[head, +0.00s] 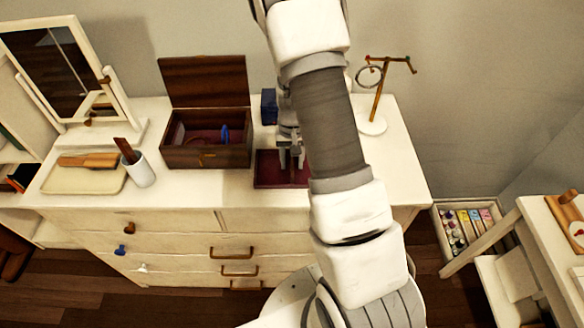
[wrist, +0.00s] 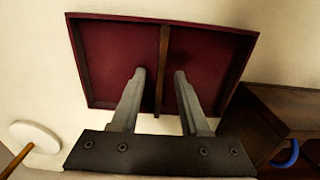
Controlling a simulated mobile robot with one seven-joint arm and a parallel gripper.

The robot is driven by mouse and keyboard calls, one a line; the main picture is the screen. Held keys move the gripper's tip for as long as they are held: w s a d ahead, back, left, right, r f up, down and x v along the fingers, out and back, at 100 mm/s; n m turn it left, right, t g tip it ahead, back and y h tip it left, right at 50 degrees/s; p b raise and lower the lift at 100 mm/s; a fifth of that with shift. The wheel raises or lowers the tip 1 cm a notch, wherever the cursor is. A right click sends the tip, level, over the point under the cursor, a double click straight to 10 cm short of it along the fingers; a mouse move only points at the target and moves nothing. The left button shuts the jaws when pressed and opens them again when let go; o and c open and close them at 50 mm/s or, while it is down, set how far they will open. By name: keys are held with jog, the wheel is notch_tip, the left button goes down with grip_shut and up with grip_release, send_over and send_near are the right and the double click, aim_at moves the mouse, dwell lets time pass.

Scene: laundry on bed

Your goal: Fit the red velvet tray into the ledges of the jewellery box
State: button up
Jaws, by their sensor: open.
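The red velvet tray (head: 268,174) lies on the white dresser top, just right of the jewellery box. In the wrist view the tray (wrist: 110,55) has a dark wooden rim and a central divider (wrist: 163,60). My gripper (wrist: 159,73) is open, its two fingers apart on either side of the divider. In the head view my gripper (head: 291,160) is over the tray and partly hides it. I cannot tell whether the fingers touch the divider. The dark wooden jewellery box (head: 205,156) stands with its lid up; its reddish interior holds a blue item (head: 225,134).
A small blue box (head: 268,106) stands behind the tray. A jewellery stand (head: 373,125) with a ring hanging on it is at the back right. A white cup (head: 140,170), a mat with a brush (head: 87,160) and a mirror (head: 50,65) are at the left.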

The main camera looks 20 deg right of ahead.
grip_shut()
dwell(1.4)
